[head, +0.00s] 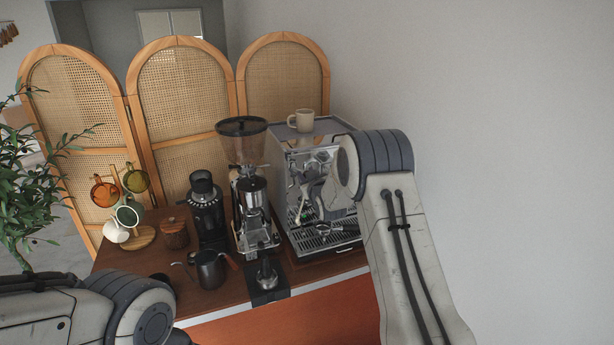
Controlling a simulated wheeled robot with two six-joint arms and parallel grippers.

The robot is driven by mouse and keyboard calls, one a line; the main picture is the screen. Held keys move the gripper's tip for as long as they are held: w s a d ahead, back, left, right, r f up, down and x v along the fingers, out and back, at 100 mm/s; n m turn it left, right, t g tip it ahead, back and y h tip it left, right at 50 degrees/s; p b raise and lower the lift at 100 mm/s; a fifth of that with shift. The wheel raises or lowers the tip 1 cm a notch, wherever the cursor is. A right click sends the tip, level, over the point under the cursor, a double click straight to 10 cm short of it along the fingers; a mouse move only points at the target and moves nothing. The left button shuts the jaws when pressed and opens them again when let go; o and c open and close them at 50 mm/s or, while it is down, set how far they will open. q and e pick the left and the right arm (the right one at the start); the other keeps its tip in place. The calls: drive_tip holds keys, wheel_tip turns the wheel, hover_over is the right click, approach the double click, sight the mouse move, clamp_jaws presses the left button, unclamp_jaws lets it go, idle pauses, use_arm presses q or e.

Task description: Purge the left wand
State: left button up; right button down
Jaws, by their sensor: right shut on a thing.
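The espresso machine (296,160) stands at the right of the cart, its steel front facing me. My right arm comes in from the right and covers much of that front. My right gripper (311,201) is at the machine's left front, small and partly lost among the shiny parts. It is shut on a part there; I cannot tell whether this is the left wand or its knob. The left wand cannot be made out clearly. My left arm shows only at the bottom left; its gripper is out of view.
A grinder (243,150) stands left of the machine, with a smaller black grinder (207,215) beside it. A dark pitcher (210,270), a tamping stand (268,283) and a mug tree (140,237) are on the cart. A beige cup (301,120) sits on the machine.

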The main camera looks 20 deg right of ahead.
drive_tip(key=shift+r+g, duration=0.1)
drive_tip(key=shift+g, duration=0.2)
drive_tip(key=c, duration=0.6)
unclamp_jaws()
drive_tip(key=shift+s, duration=0.25)
drive_tip(key=b+v, duration=0.5)
drive_tip(key=v, duration=0.5)
drive_tip(key=shift+w+a, duration=0.1)
idle(0.8)
